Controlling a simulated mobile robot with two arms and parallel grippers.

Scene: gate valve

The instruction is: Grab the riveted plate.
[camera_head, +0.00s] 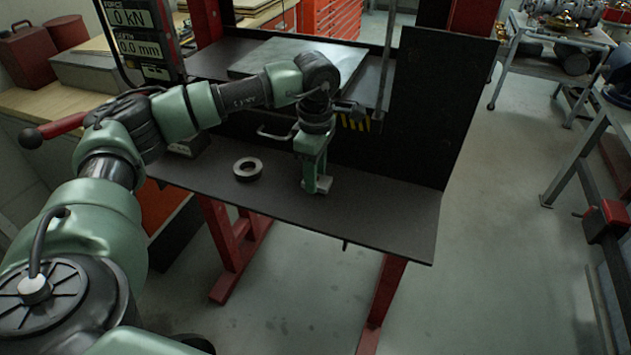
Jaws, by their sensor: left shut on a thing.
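My left arm reaches across the black shelf of a red-framed press. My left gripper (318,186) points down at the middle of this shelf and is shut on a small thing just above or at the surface. The fingers hide most of that thing, so its shape and any rivets cannot be made out; I take it for the riveted plate. No other riveted plate can be made out. My right gripper is not in view.
A dark ring (248,169) lies on the black shelf (395,215) left of my gripper. A dark upright panel (445,105) stands to its right. A grey metal slab (270,55) lies on the press bed behind. The shelf's right front part is clear.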

